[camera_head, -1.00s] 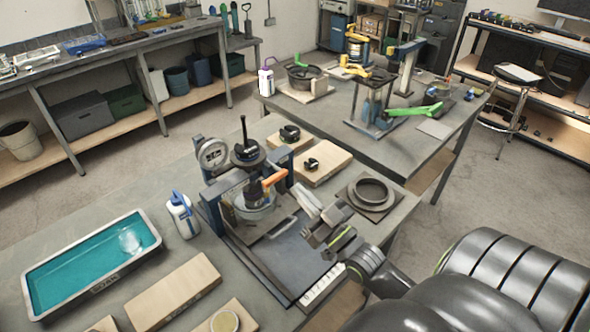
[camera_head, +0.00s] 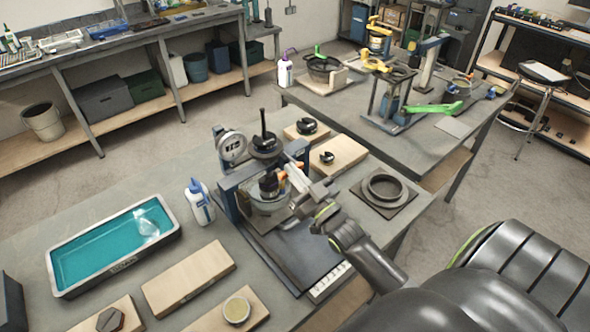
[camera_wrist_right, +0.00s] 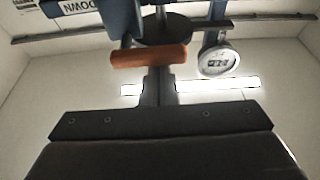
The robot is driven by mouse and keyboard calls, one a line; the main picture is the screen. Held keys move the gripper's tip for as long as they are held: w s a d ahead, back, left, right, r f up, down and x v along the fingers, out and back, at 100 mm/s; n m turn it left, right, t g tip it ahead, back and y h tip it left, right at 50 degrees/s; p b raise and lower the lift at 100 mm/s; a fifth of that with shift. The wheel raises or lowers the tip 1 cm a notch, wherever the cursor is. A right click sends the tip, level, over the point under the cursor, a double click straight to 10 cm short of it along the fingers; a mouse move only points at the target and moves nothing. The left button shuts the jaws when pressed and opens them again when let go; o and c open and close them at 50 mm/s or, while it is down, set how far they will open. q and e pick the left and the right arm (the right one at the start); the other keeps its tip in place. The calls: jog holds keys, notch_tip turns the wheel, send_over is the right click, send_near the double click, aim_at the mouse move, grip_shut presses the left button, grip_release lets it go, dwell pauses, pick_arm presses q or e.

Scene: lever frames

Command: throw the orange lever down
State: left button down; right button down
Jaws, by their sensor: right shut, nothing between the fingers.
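The orange lever (camera_wrist_right: 151,56) shows in the right wrist view as a rounded orange grip, lying crosswise just beyond my fingertips. In the head view only small orange bits (camera_head: 282,182) of it show at the blue-framed press (camera_head: 229,199); my gripper hides most of it. My right gripper (camera_head: 303,187) is shut and empty, and reaches in at the lever from the right. In the right wrist view its closed fingers (camera_wrist_right: 158,84) point at the grip; I cannot tell whether they touch it. My left gripper is not in view.
A round dial gauge (camera_head: 232,146) and a black upright handle (camera_head: 263,125) stand on the press. A white bottle (camera_head: 201,204), a teal-filled tray (camera_head: 60,287) and wooden blocks (camera_head: 190,277) are left of it. A ring on a plate (camera_head: 384,188) lies to the right.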

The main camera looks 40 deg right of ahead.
jog(key=shift+s+a+f+n+y+b, duration=0.1)
jog(key=shift+f+n+y+b, duration=0.15)
jog(key=shift+n, duration=0.3)
jog(key=shift+f+n+y+b, duration=0.15)
jog(key=shift+n+b, duration=0.2)
jog(key=shift+n, duration=0.2)
jog(key=f+n+g+y, duration=0.1)
jog(key=n+g, duration=0.1)
jog(key=n, duration=0.4)
jog(key=d+f+n+g+y+p, duration=0.1)
jog(key=n+y, duration=0.1)
jog(key=n, duration=0.5)
jog(key=d+f+n+g+y, duration=0.1)
jog(key=f+n+g, duration=0.1)
jog(key=n, duration=0.5)
jog(key=shift+d+g+y+p, duration=0.15)
jog(key=shift+g+y+p, duration=0.15)
jog(key=shift+p, duration=0.05)
jog(key=shift+f, duration=0.1)
